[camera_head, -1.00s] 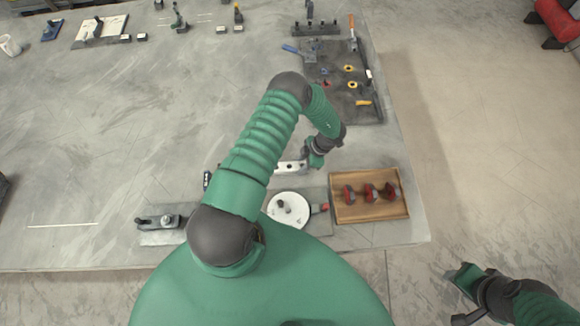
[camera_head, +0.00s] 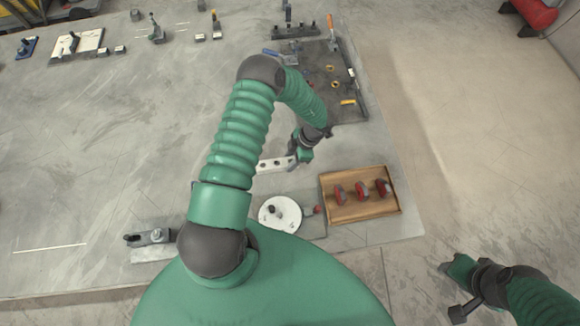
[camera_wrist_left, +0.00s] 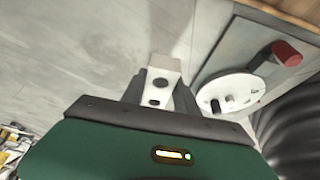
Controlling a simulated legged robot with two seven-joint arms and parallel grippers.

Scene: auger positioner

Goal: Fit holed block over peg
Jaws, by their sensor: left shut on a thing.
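My left gripper (camera_head: 292,160) is shut on a pale holed block (camera_head: 273,164), a flat bar with dark holes. The block shows between the dark fingers in the left wrist view (camera_wrist_left: 165,70). A white round disc (camera_head: 287,222) with a short dark peg (camera_head: 272,209) sits on a grey plate in front of the block. The disc (camera_wrist_left: 245,90) and an upright dark peg (camera_wrist_left: 215,105) lie right of the fingers in the wrist view. The block is apart from the disc. My right gripper (camera_head: 450,285) is at lower right, off the table; its jaw opening is unclear.
A wooden tray (camera_head: 325,205) with several red and dark knobs stands right of the disc. A red-ended handle (camera_head: 316,210) is between them. A dark mat (camera_head: 352,112) with tools lies farther back. A clamp fixture (camera_head: 150,238) stands left. The table's left middle is clear.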

